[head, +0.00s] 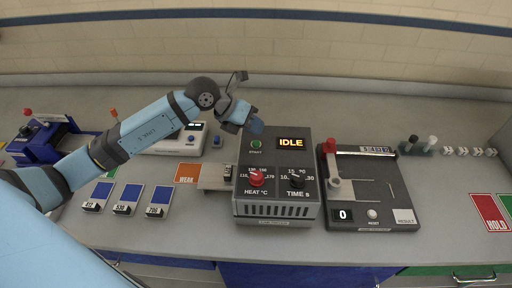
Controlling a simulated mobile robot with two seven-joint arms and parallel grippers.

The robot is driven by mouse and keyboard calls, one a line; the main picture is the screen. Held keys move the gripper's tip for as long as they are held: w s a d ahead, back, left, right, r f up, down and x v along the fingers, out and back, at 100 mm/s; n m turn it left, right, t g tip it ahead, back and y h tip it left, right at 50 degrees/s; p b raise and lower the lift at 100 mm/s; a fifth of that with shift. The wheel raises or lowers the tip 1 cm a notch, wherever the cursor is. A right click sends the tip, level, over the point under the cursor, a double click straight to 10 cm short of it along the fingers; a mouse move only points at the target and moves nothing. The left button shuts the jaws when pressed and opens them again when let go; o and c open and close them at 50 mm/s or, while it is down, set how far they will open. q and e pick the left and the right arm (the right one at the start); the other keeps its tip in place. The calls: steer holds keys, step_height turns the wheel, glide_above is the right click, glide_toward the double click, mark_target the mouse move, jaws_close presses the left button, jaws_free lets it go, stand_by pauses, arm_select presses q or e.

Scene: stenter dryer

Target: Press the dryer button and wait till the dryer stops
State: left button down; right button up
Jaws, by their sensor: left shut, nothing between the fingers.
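The dryer (277,208) is a dark grey box in the middle of the counter in the head view. A red heat knob (256,178) and a black time knob (296,180) are on the panel below. My left gripper (256,126) is shut and empty, with its tip just above the button in the picture. I cannot tell whether it touches the dryer. My right gripper is not in view.
A dark device with a red-knobbed lever and a counter reading 0 (343,215) stands right of the dryer. A white device (178,140) is behind my left arm. The counter behind the dryer is clear.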

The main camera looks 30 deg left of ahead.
mark_target(256, 144)
arm_select(q)
steer(key=shift+f+b, duration=0.3)
steer(key=shift+f, duration=0.55)
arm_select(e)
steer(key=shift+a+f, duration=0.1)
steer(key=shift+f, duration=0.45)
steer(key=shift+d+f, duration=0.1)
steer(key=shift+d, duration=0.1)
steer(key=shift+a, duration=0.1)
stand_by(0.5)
arm_select(q)
steer(key=shift+f+b, duration=0.3)
steer(key=shift+f, duration=0.15)
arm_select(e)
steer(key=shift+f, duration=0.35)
